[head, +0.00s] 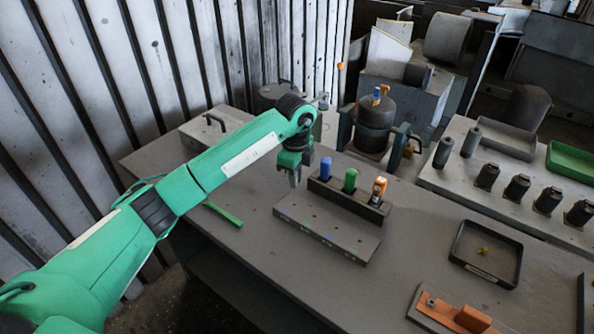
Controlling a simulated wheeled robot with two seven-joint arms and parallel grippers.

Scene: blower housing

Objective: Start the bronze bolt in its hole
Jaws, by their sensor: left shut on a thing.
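My left gripper (295,180) points down above the left end of a grey stepped plate (325,232) with a few small holes and coloured marks. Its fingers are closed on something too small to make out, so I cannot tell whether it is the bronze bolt. A small yellow-gold piece (483,251) lies in a dark tray (459,247) at the right; its shape is unclear. The bolt's hole cannot be singled out. My right gripper is not in view.
A dark rack (346,203) with blue, green and orange-white handled tools stands close right of my left gripper. A green bar (222,214) lies at left. A dark rounded housing (374,130) stands behind. An orange part (465,318) lies front right. Table between plate and tray is clear.

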